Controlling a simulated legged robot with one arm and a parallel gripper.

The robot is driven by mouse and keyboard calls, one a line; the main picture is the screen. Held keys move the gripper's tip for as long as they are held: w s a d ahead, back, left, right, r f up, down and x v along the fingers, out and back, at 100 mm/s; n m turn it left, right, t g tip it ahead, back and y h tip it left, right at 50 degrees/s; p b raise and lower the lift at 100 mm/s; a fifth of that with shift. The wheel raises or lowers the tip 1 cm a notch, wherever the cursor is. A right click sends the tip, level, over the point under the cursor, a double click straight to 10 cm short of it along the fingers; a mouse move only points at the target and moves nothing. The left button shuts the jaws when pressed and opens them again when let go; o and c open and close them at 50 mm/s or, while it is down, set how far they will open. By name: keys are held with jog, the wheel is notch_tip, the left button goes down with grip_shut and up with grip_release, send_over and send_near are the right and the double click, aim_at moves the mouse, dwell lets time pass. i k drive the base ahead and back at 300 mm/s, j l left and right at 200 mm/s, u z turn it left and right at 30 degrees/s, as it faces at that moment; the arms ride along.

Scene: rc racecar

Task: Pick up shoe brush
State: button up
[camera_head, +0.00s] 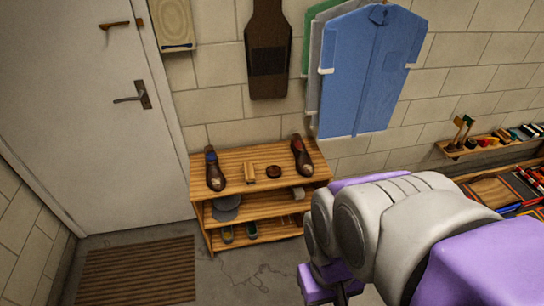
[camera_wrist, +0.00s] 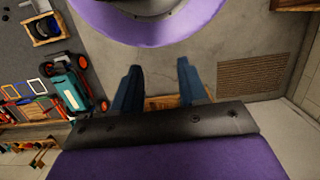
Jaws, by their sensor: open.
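A small wooden block (camera_head: 249,173), probably the shoe brush, stands on the top board of a wooden shoe rack (camera_head: 230,200) against the wall. It sits between two dark brown shoes, one at the left (camera_head: 214,170) and one at the right (camera_head: 303,156), beside a round brown tin (camera_head: 273,172). Its bristles cannot be made out. My gripper (camera_wrist: 158,66) is open and empty in the wrist view, its two dark blue fingers apart. Part of the rack's wood (camera_wrist: 160,103) shows between them.
A cap (camera_head: 226,209) and other shoes lie on the lower shelves. A brown doormat (camera_head: 138,270) is in front of the white door (camera_head: 85,110). Shirts (camera_head: 370,70) hang above the rack. A teal wheeled machine (camera_wrist: 72,85) stands at the wrist view's left. The floor before the rack is clear.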

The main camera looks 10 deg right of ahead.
aim_at(249, 172)
jog(key=i+j, duration=0.6)
jog(key=j, duration=0.2)
jog(key=i+j+z, duration=0.1)
jog(key=i+j, duration=0.45)
jog(key=j, duration=0.3)
jog(key=i+j, duration=0.3)
jog(key=j, duration=0.15)
